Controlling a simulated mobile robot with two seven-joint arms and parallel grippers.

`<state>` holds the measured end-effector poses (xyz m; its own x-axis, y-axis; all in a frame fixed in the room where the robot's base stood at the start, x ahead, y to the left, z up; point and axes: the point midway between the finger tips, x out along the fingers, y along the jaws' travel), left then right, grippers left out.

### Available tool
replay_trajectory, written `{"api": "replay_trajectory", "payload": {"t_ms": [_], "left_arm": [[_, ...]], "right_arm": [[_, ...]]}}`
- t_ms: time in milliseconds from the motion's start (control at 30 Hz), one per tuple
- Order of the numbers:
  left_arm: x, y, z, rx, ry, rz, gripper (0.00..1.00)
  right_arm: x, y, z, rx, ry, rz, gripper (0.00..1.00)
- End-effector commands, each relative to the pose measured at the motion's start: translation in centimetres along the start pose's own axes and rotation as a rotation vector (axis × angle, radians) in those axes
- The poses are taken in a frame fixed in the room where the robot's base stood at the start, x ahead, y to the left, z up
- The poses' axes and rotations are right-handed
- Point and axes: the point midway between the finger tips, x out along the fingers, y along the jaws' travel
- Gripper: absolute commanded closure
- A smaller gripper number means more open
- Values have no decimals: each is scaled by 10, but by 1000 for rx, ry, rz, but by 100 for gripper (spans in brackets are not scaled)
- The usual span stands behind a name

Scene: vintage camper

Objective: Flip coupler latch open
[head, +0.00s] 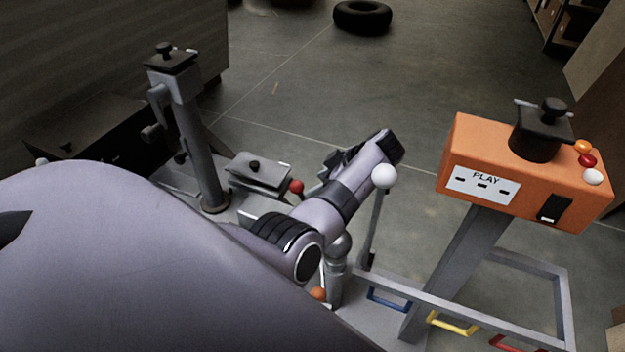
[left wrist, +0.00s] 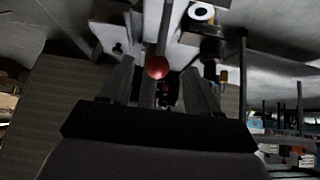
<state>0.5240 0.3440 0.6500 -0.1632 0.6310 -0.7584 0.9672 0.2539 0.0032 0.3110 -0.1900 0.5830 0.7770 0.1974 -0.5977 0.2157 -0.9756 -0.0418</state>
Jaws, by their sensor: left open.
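The coupler latch appears to be the short lever with a red ball (head: 296,187) at its end, beside a flat grey plate with a black knob (head: 254,166). The red ball also shows in the left wrist view (left wrist: 157,67), at the end of a grey bar. My left gripper (left wrist: 160,84) is open, with a finger on each side of the ball's line. In the head view my left gripper (head: 318,180) is just right of the ball, partly hidden by my wrist. I cannot tell whether it touches the lever. My right gripper is not in view.
A lever with a white ball (head: 383,177) stands close right of my wrist. An orange PLAY box (head: 525,175) stands on a post at right. A grey post (head: 198,150) rises at left. Blue, yellow and red handles line the frame (head: 440,306). A tyre (head: 362,16) lies far back.

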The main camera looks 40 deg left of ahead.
Motion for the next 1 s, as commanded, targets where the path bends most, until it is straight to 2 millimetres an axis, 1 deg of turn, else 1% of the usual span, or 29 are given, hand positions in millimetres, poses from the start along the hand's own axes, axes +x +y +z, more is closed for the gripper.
{"api": "replay_trajectory", "payload": {"t_ms": [33, 133, 400, 433, 467, 500, 567, 600, 633, 767, 900, 1000], "left_arm": [[-8, 1, 0, 0, -1, 3, 39], [-15, 0, -1, -1, 0, 2, 39], [-17, 0, -1, 0, 1, 1, 39], [-17, 0, 0, 0, 1, 1, 42], [-17, 0, 0, 0, 1, 1, 52], [-16, 0, 0, 3, 0, 1, 65], [-13, -2, 0, 14, -4, 1, 84], [-9, -5, 1, 26, -9, 1, 97], [-6, -7, 2, 40, -14, 2, 100], [18, -24, 6, 144, -53, 17, 100], [43, -51, 11, 316, -107, 65, 100], [56, -71, 14, 449, -141, 116, 100]], "right_arm": [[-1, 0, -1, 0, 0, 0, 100], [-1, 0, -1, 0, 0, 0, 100], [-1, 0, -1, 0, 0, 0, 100], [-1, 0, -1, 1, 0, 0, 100], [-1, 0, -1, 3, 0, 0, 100], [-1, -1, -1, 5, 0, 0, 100], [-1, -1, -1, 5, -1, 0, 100], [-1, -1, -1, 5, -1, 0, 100], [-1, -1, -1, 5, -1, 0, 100], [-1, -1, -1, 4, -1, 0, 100], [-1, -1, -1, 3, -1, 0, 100], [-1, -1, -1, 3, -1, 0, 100]]}}
